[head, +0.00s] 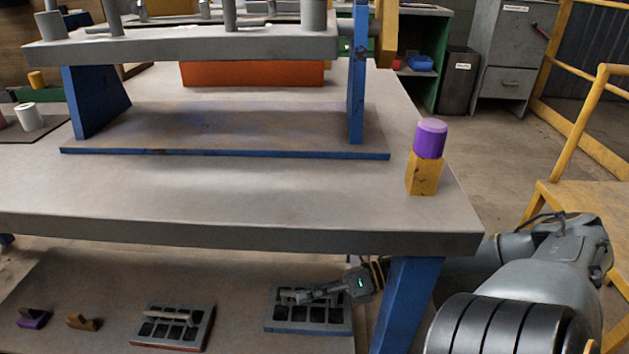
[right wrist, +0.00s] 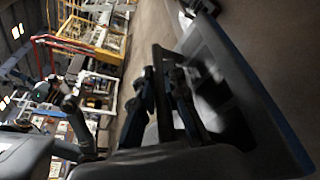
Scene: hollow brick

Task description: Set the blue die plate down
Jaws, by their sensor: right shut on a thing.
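The blue die plate (head: 339,328) is a grey plate with dark square openings and a blue edge. It is at the lower shelf, below the right end of the press table. My right gripper (head: 297,297) reaches in beside the table leg and is shut on the plate's upper part. In the right wrist view the plate (right wrist: 240,90) stretches along the right side, its blue rim outermost, with the dark gripper fingers (right wrist: 175,95) against it. I cannot tell whether its underside touches the shelf. My left gripper is not in view.
A similar die plate with a red edge (head: 170,348) lies to the left on the lower shelf (head: 105,285). Purple (head: 33,318) and tan (head: 83,322) small pieces lie further left. The blue table leg (head: 408,305) stands close to my right arm; the tabletop (head: 250,225) overhangs the shelf.

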